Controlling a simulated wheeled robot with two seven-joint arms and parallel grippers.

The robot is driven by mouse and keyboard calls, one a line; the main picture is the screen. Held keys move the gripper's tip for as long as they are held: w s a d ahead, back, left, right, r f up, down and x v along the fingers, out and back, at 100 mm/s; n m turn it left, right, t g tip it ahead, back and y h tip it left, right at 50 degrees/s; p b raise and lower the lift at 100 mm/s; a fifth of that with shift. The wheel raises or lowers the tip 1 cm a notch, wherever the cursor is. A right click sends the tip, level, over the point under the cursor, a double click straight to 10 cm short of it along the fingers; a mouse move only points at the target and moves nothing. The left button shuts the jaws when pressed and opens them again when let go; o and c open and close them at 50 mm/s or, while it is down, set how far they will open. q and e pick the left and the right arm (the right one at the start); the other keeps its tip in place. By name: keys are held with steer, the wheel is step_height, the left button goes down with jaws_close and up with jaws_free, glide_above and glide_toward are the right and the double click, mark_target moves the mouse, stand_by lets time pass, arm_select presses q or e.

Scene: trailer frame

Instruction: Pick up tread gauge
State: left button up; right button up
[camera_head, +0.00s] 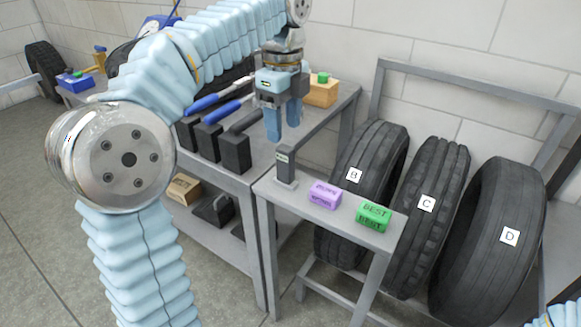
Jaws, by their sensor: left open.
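A dark grey upright device with a small pale label looks like the tread gauge (286,164). It stands on a small base at the left end of the small grey side table (345,228). My left gripper (283,124) points down with its two blue fingers apart and nothing between them. In the picture it is just above the gauge's top, and a gap shows between them. How far apart they are in depth I cannot tell. My right gripper is out of view; only a bit of pale blue sleeve shows at the bottom right.
A purple block (324,195) and green BEST blocks (373,216) lie right of the gauge. Tyres marked B (372,160), C (430,210) and D (495,250) lean in a rack behind. Black blocks with handles (235,152) stand on the workbench (245,178) to the left.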

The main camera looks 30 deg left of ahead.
mark_target(285, 163)
arm_select(q)
step_height(285, 163, down, 6)
steer(key=shift+r+b, duration=0.1)
steer(key=shift+b, duration=0.4)
steer(key=f, duration=0.3)
steer(key=f+b, duration=0.1)
steer(key=f, duration=0.1)
steer(key=shift+w+f, duration=0.2)
steer(key=shift+w, duration=0.2)
steer(key=shift+a, duration=0.1)
steer(key=c, duration=1)
steer(key=shift+c, duration=0.2)
steer(key=shift+r, duration=0.2)
